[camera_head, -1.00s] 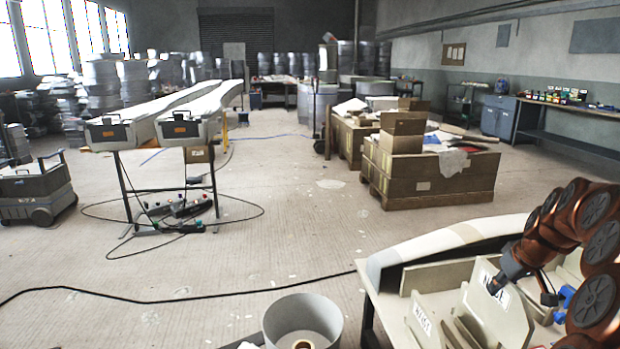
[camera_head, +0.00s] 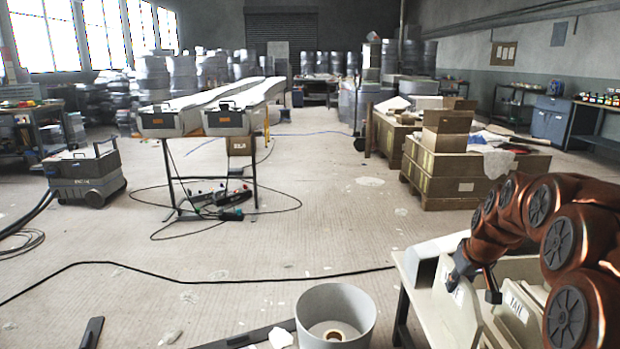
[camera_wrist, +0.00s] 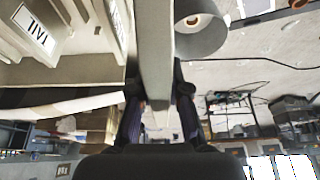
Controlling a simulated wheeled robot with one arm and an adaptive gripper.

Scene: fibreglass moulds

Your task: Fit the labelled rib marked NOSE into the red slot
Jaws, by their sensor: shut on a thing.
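My gripper (camera_head: 459,277) is at the left edge of the bench at the lower right in the head view. In the wrist view its dark fingers (camera_wrist: 160,105) are shut on a pale beige rib (camera_wrist: 157,55), seen edge-on between them. A pale rib with a label (camera_head: 453,300) shows under the gripper in the head view; its label is partly hidden. A second rib (camera_head: 510,318), marked TAIL, stands to its right, and its label (camera_wrist: 38,30) shows in the wrist view. I cannot make out the red slot in either current frame.
A grey bucket (camera_head: 336,300) stands left of the bench. A black cable (camera_head: 180,272) crosses the floor. Wooden crates (camera_head: 470,170) stand behind the bench, and two long moulds on a stand (camera_head: 200,115) are at the left. Floor between is mostly clear.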

